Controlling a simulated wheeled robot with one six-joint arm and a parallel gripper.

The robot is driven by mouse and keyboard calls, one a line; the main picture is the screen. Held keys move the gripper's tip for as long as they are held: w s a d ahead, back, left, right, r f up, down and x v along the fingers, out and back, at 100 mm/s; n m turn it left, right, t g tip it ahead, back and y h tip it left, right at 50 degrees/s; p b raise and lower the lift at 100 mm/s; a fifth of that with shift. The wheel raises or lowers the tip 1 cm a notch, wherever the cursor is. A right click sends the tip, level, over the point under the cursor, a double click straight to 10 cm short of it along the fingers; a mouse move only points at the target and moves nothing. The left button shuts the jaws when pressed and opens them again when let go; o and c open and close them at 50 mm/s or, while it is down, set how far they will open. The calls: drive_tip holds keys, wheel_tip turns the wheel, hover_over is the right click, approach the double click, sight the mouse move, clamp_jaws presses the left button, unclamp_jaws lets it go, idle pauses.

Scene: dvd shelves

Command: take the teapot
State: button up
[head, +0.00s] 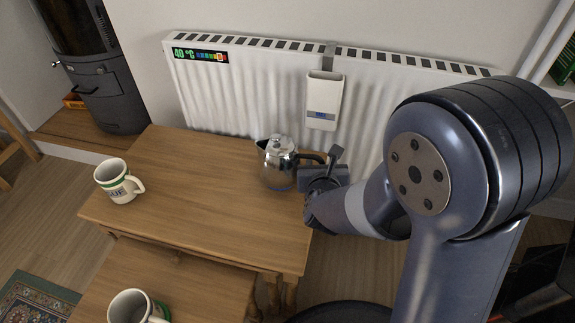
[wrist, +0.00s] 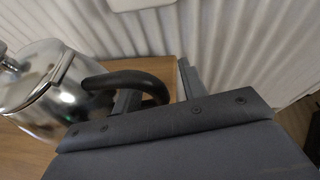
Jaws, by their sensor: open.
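The teapot (head: 278,164) is shiny metal with a lid and a black handle pointing right. It stands upright on the upper wooden table near its right back edge. My gripper (head: 322,164) is at the handle side of the teapot, and its jaws are open. In the wrist view the teapot (wrist: 45,92) fills the left side. Its black handle (wrist: 125,78) reaches over one finger, and its end appears in the gap between the fingers of my gripper (wrist: 156,84). I cannot tell whether the fingers touch the handle.
A white radiator (head: 240,85) with a small box (head: 324,100) on it stands close behind the table (head: 200,205). A white mug (head: 117,181) is on the table's left side. Another mug (head: 130,306) is on the lower table. The upper table's middle is clear.

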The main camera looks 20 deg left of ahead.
drive_tip(key=shift+c, duration=0.3)
clamp_jaws()
idle(0.3)
